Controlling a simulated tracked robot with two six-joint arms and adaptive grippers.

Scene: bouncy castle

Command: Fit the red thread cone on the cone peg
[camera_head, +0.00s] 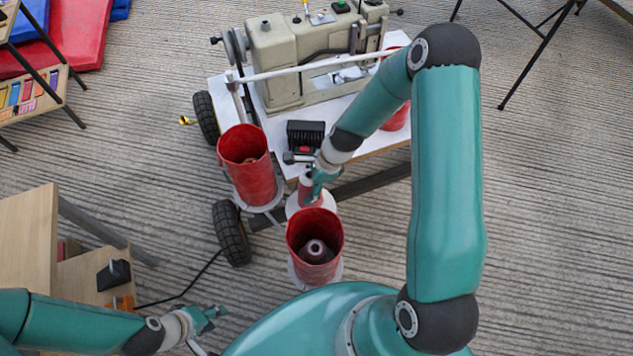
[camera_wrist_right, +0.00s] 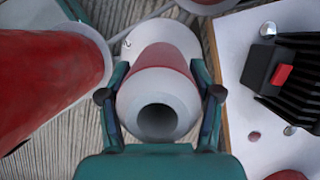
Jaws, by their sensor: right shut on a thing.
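The red thread cone (camera_head: 306,188) is a tapered body with a red band and a pale, hollow tip; it also shows in the right wrist view (camera_wrist_right: 165,62). My right gripper (camera_head: 315,180) is shut on it, one finger on each side in the right wrist view (camera_wrist_right: 160,95). A pale round disc (camera_head: 320,203) shows below the cone; I cannot tell whether they touch. No cone peg can be made out clearly; the cone and gripper may hide it. My left gripper (camera_head: 205,317) is at the lower left, far from the cone; its jaw opening is unclear.
Red cylinders stand left (camera_head: 247,170) and in front (camera_head: 297,240) of the held cone; the front one holds a pale-tipped cone (camera_head: 315,250). A white wheeled table (camera_head: 365,150) carries a sewing machine (camera_head: 290,65) and a black-and-red device (camera_head: 305,133). A wooden bench (camera_head: 28,240) stands left.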

